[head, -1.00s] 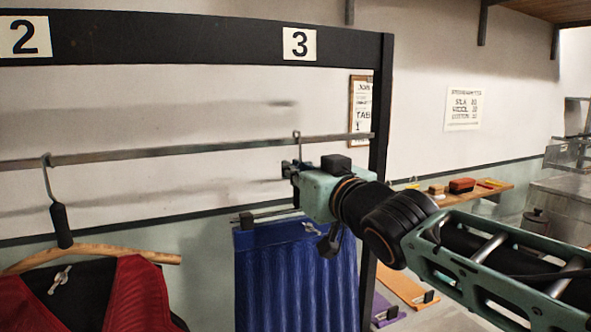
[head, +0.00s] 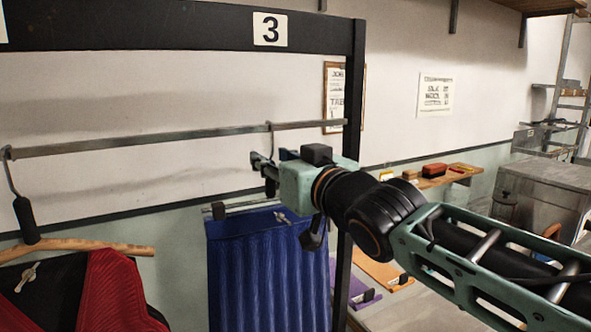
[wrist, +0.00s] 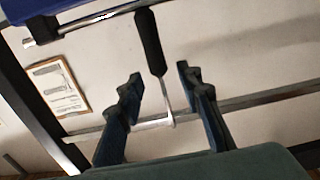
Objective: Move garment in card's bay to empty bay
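A blue pleated garment (head: 268,275) hangs by a clip hanger under the number 3 sign (head: 270,29). Its hook (head: 270,135) is over the metal rail. A dark red and black garment (head: 110,290) hangs on a wooden hanger to its left. My gripper (head: 262,168) is at the blue garment's hanger, just below the rail. In the wrist view my gripper (wrist: 158,85) is open, its two fingers on either side of the hanger's black grip (wrist: 150,42) and hook, with gaps visible. The hanger's lower part is partly hidden by the gripper in the head view. No bay's card can be made out clearly.
The metal rail (head: 180,138) runs across the black rack frame (head: 353,90). A framed notice (head: 333,95) and a paper list (head: 435,96) are on the wall behind. A wooden shelf (head: 440,178) with small items and a metal cabinet (head: 550,190) stand to the right.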

